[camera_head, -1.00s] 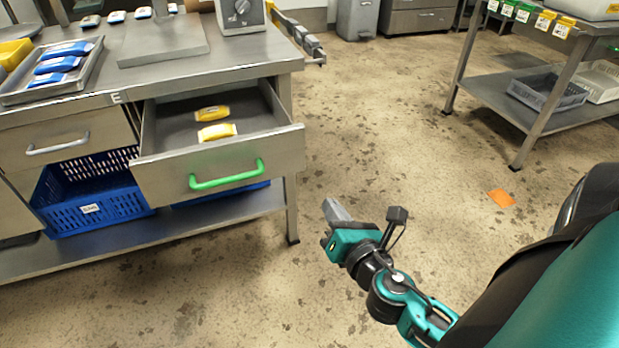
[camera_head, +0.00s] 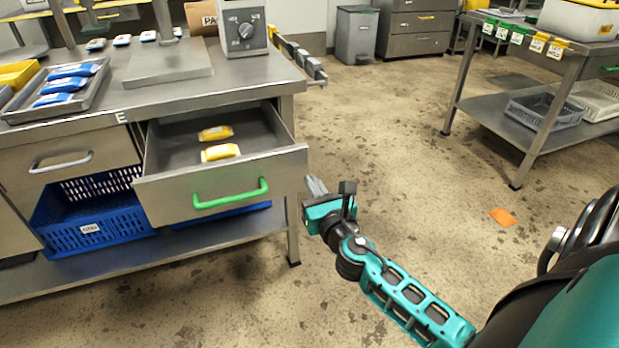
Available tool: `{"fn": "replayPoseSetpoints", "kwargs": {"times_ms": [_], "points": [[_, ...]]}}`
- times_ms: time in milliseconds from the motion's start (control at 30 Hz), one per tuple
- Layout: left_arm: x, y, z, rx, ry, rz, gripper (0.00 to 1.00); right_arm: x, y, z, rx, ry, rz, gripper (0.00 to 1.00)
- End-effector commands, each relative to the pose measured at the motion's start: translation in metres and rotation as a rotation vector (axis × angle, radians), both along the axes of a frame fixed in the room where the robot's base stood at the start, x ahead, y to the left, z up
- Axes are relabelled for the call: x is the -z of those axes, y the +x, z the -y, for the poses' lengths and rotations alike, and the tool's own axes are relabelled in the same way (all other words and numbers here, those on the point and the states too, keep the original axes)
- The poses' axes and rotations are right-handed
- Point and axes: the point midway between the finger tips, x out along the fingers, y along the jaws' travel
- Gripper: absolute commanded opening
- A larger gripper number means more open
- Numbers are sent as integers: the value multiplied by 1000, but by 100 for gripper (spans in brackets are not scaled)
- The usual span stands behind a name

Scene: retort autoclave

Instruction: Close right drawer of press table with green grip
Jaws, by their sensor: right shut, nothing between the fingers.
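The right drawer (camera_head: 165,204) of the press table stands pulled open, and its green grip (camera_head: 231,193) is on the front panel. Two yellow packets (camera_head: 220,152) lie inside it. My right gripper (camera_head: 315,186) is shut and empty. In the picture it is just right of the drawer front's right edge, apart from the grip; whether it touches the drawer or table leg I cannot tell. My left gripper is not in view.
The press table's top (camera_head: 240,82) carries a tray (camera_head: 92,92) of blue packets and a grey box with a dial (camera_head: 246,30). A blue crate (camera_head: 75,237) sits on the lower shelf. A second table (camera_head: 485,112) stands at right.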

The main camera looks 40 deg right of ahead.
Motion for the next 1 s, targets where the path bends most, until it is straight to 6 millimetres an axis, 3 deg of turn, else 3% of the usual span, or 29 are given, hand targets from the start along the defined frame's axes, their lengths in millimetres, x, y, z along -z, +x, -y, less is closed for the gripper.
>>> {"fn": "replayPoseSetpoints", "kwargs": {"times_ms": [200, 767, 1000], "points": [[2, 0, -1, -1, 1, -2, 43, 0, 21, 6, -1, -1, 0, 0], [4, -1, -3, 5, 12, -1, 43, 0, 27, 8, -1, 0, 0, 0], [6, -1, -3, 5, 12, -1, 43, -1, 56, 16, 0, -3, 2, 0]]}}
